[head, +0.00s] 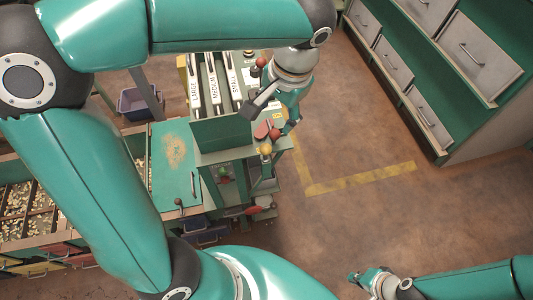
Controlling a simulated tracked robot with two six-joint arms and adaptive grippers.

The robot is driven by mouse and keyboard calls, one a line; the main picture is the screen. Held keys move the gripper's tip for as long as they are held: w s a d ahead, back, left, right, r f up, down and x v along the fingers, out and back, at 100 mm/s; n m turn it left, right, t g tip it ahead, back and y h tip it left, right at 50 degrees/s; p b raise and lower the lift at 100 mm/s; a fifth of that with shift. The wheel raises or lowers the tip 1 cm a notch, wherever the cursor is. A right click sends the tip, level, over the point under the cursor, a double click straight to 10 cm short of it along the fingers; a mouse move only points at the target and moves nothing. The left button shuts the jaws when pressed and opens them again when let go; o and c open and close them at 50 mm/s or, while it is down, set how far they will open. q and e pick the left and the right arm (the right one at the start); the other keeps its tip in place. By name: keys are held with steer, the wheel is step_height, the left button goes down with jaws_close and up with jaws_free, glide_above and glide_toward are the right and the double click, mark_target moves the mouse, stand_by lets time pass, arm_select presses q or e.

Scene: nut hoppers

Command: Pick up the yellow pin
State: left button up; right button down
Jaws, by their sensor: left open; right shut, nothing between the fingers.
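The yellow pin (265,149) shows as a small yellow knob at the front end of the green stand, just below two red pieces (268,131). My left gripper (273,118) is open above the stand's right side. Its fingers point down and are spread, with the yellow knob a little below them in the picture and apart from them. The lower part of the pin is hard to make out. My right gripper (354,278) is shut and empty, low at the bottom, over the floor.
The green stand (222,132) holds upright slots labelled LARGE, MEDIUM and SMALL beside my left gripper. A green drawer cabinet (460,60) stands at the upper right. Trays of nuts (22,212) lie at left. The floor right of the stand is clear, with yellow tape (360,178).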

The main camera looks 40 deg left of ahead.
mark_target(267, 146)
arm_select(q)
steer(key=f, duration=0.3)
steer(key=a+f, duration=0.1)
steer(key=f, duration=0.3)
steer(key=a+f, duration=0.1)
steer(key=f, duration=0.2)
steer(key=shift+w+f, duration=0.1)
steer(key=shift+f, duration=0.05)
steer(key=shift+a+f, duration=0.15)
steer(key=shift+f, duration=1.2)
steer(key=shift+a+f, duration=0.1)
steer(key=shift+f, duration=1.25)
jaws_close()
